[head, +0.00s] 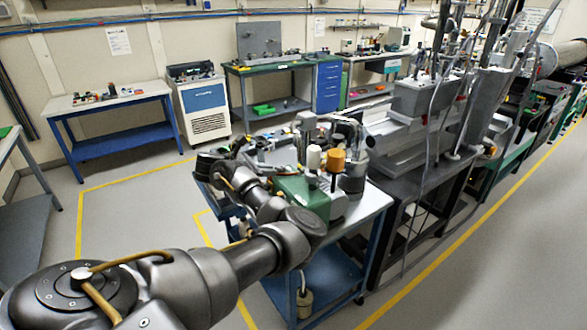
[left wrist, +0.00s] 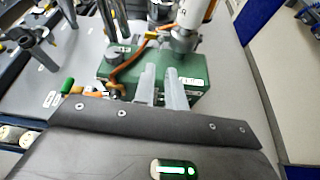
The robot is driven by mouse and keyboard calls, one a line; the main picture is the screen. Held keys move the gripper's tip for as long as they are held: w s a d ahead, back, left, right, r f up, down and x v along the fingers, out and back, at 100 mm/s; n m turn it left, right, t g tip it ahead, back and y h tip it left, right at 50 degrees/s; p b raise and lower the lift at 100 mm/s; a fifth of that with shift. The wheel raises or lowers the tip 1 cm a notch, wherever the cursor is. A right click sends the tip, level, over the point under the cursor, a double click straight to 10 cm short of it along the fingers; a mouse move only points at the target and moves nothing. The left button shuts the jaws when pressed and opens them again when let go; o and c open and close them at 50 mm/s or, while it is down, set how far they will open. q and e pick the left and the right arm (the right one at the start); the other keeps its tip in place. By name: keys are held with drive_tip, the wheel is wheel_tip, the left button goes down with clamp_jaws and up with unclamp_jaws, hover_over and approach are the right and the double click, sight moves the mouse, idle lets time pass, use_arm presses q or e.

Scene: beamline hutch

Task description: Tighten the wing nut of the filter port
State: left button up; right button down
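The green box-shaped unit (head: 303,195) stands on the grey-topped cart (head: 372,209) in the head view. A white cylinder (head: 314,157) and an amber-topped part (head: 336,160) rise above it, beside a metal vessel (head: 353,178). In the left wrist view the green unit (left wrist: 190,77) lies beyond the fingers of my left gripper (left wrist: 161,70). The two grey fingers are a little apart, with nothing seen held between them. I cannot make out the wing nut or tell which part is the filter port. My right gripper is not in view.
A beamline with metal housings (head: 420,97) runs along the right of the cart. An orange hose (left wrist: 128,58) crosses the green unit. A white wheeled cabinet (head: 203,108) and a table (head: 112,104) stand behind left. The floor left of the cart is clear.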

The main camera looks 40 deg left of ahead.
sight(300, 171)
use_arm(q)
drive_tip(key=p+x, duration=0.1)
drive_tip(key=x, duration=0.2)
drive_tip(key=p+x, duration=0.1)
drive_tip(key=x, duration=0.2)
drive_tip(key=r+p+x, duration=0.1)
drive_tip(key=x, duration=0.2)
drive_tip(key=shift+w+d+f, duration=0.1)
drive_tip(key=shift+w+d, duration=0.1)
drive_tip(key=shift+w, duration=0.15)
drive_tip(key=shift+w+d+f, duration=0.15)
drive_tip(key=shift+w+f, duration=0.2)
drive_tip(key=shift+w, duration=0.25)
drive_tip(key=shift+c, duration=0.4)
clamp_jaws()
